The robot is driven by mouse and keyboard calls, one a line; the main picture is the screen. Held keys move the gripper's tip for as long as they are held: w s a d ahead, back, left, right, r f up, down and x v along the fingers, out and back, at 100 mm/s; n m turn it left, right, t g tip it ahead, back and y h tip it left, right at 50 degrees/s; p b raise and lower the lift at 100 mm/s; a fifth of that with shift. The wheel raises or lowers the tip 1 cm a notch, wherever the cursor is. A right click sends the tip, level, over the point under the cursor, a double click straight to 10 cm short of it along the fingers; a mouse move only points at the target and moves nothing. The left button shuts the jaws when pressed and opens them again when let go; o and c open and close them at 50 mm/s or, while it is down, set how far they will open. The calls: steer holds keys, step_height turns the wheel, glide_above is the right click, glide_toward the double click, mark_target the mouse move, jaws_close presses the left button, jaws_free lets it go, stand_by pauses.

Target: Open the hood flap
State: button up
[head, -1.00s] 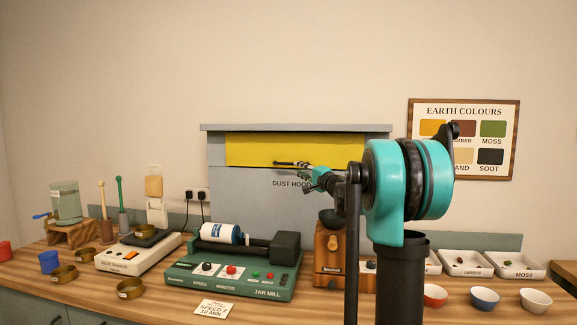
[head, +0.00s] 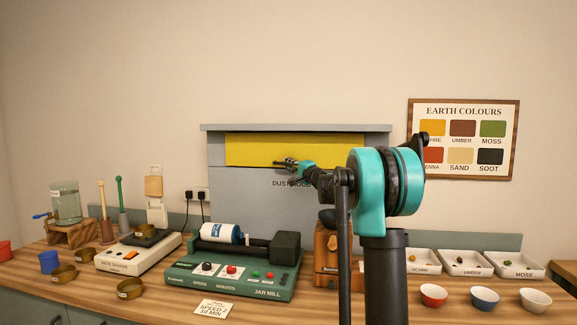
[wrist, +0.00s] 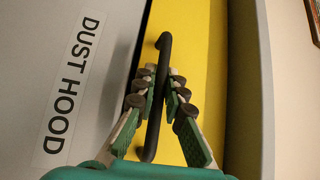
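The hood flap (head: 250,151) is a yellow panel on the upper front of the grey dust hood (head: 240,208). In the wrist view the flap (wrist: 205,55) carries a dark bar handle (wrist: 162,47). My gripper (head: 285,162) is at the flap's lower part in the head view. In the wrist view my gripper (wrist: 162,75) has one finger on each side of the handle. The fingers are apart, and no firm contact shows. The handle's lower end is near my palm.
Below the hood stand a green jar mill (head: 240,275) and a wooden box (head: 326,262), partly hidden by my arm. White trays (head: 515,265) and small bowls (head: 485,298) are right.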

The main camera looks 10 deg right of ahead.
steer(key=shift+s, duration=0.1)
jaws_close()
steer(key=s+a+r+m+g+h, duration=0.1)
steer(key=s+a+r+m+g, duration=0.2)
steer(key=s+r+m+g, duration=0.4)
steer(key=shift+s+r+m+g+h, duration=0.4)
steer(key=shift+s+r+g, duration=0.8)
steer(key=shift+r, duration=1.85)
steer(key=shift+w, duration=0.15)
steer(key=shift+o, duration=2)
jaws_free()
